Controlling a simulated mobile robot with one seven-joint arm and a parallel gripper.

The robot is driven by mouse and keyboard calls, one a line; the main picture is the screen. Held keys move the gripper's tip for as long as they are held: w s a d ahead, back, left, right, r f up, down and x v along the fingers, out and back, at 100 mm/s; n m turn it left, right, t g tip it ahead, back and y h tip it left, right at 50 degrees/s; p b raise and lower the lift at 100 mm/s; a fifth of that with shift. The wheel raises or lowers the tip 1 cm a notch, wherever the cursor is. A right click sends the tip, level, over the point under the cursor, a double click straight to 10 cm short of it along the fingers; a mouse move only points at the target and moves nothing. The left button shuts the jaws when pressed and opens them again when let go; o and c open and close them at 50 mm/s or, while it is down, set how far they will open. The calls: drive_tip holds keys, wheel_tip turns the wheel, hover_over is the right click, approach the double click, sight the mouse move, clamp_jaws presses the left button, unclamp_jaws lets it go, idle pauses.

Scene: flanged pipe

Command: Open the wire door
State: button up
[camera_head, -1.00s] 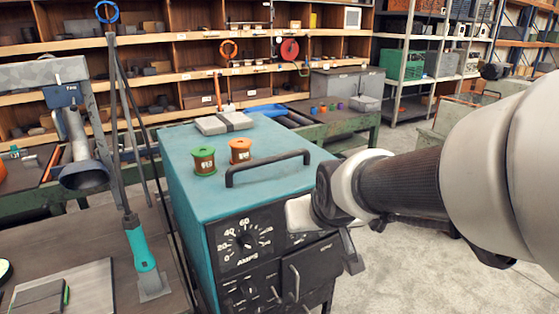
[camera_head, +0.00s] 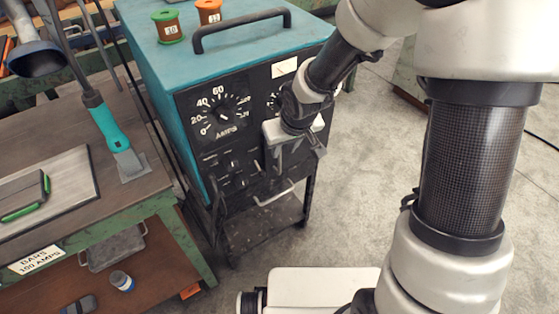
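A teal welding machine (camera_head: 150,60) stands at centre-left with a black front panel carrying an AMPS dial (camera_head: 222,113). My gripper (camera_head: 292,158) is in front of the right half of this panel, pointing down. It covers much of the area where the wire door sits, so I cannot tell whether the door is shut or ajar. A pale curved handle (camera_head: 275,194) shows just below my gripper, low on the machine's front. My gripper's fingers are small and partly hidden; whether they touch anything or are open cannot be made out.
A green-framed bench (camera_head: 182,228) on the left holds a teal-handled tool (camera_head: 110,130) and a metal plate (camera_head: 45,190). Green and orange spools (camera_head: 168,27) stand on the machine top beside a black carry handle (camera_head: 240,30). The concrete floor (camera_head: 365,200) to the right is open.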

sight(280, 157)
drive_tip(key=b+x, duration=0.1)
drive_tip(key=x, duration=0.7)
drive_tip(key=shift+w+f+b, duration=0.1)
drive_tip(key=shift+f+b, duration=0.2)
drive_tip(key=shift+b, duration=0.05)
clamp_jaws()
